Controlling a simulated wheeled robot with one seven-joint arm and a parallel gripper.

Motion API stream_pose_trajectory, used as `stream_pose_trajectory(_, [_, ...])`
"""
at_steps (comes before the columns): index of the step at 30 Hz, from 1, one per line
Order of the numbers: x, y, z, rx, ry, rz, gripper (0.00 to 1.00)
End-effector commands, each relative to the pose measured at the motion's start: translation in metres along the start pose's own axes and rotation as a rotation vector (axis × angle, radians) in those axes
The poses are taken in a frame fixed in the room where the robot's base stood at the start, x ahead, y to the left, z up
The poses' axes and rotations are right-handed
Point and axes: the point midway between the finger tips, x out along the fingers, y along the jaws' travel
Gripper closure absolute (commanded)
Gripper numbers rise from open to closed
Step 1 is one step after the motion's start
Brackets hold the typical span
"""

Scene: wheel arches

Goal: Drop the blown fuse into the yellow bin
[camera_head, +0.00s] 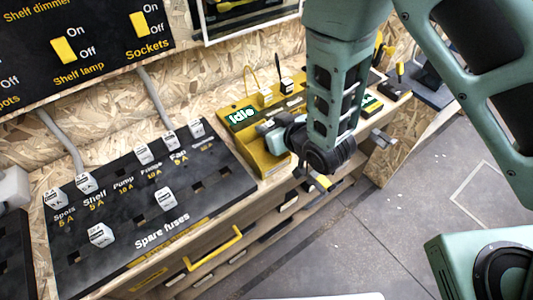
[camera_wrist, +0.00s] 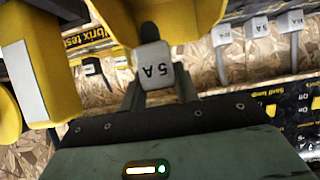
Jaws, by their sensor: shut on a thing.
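My gripper (camera_head: 270,132) is at the yellow tester unit (camera_head: 237,108), which has a green "Idle" display. In the wrist view my gripper (camera_wrist: 156,88) is shut on a pale grey fuse marked 5A (camera_wrist: 154,66). The fuse is held at the fingertips, in front of a large yellow body (camera_wrist: 185,20). A yellow box-like part (camera_head: 262,164) shows just below my gripper in the head view. I cannot tell for sure whether this is the yellow bin. The held fuse is not clear in the head view, and whether it touches anything is unclear.
The black fuse panel (camera_head: 125,215) lies left of my gripper, with several labelled fuses and two fuses in the spare area (camera_head: 165,198). A yellow drawer handle (camera_head: 213,249) juts from the bench front. Small tools stand on the bench to the right. The floor (camera_head: 380,240) is clear.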

Motion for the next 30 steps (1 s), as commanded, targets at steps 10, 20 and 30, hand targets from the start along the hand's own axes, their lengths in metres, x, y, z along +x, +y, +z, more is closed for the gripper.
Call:
stream_pose_trajectory(10, [0.007, 0.000, 0.013, 0.001, 0.001, 0.000, 0.92])
stream_pose_trajectory(20, [0.007, 0.000, 0.013, 0.001, 0.001, 0.000, 0.44])
stream_pose_trajectory(30, [-0.010, 0.000, 0.013, 0.001, -0.001, 0.001, 0.44])
